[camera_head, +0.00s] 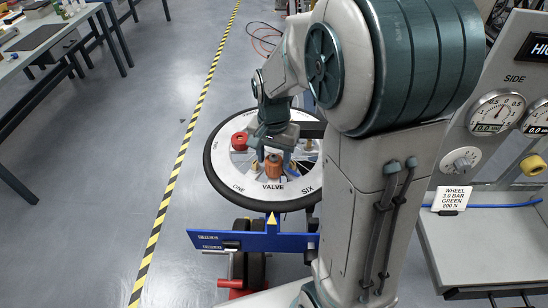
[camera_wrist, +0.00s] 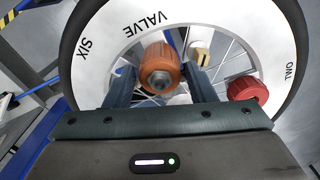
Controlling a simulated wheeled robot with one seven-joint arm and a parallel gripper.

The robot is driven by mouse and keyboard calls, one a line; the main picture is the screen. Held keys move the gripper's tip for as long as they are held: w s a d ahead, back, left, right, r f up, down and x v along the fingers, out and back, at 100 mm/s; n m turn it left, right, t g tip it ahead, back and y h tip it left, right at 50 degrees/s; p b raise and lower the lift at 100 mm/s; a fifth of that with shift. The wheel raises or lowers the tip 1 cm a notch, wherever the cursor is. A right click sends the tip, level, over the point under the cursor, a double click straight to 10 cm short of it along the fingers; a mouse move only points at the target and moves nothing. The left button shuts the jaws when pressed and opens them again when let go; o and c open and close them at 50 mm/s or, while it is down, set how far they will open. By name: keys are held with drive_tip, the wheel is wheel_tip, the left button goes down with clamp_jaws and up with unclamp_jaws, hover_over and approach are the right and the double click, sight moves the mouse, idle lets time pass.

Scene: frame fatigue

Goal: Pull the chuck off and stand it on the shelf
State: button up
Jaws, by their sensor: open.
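An orange ribbed chuck (camera_head: 273,168) stands at the wheel's hub side of the VALVE mark. In the wrist view the chuck (camera_wrist: 159,70) shows a round metal end facing the camera. My gripper (camera_head: 271,158) is over the wheel, with its open fingers on either side of the chuck. In the wrist view my gripper (camera_wrist: 162,75) shows small gaps beside the chuck, so it is not clamped. The grey shelf (camera_head: 485,240) is at the right, below the gauge panel, and its visible part looks mostly bare. My arm hides part of the scene between wheel and shelf.
The wheel (camera_head: 240,192) has a black tyre, a white rim and wire spokes. A red knob-like piece (camera_wrist: 248,90) sits on it beside the chuck. A blue stand (camera_head: 250,241) is in front. A sign card (camera_head: 451,198) and blue hose (camera_head: 500,206) are by the shelf.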

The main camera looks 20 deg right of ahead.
sight(274, 160)
drive_tip(key=shift+f, duration=0.7)
drive_tip(key=c, duration=0.8)
drive_tip(key=shift+r+p, duration=1.5)
drive_tip(key=shift+r, duration=0.5)
drive_tip(key=shift+c, duration=0.2)
drive_tip(key=shift+r, duration=0.15)
drive_tip(key=shift+r+p, duration=1.5)
drive_tip(key=shift+r, duration=0.4)
drive_tip(key=shift+s+f, duration=0.1)
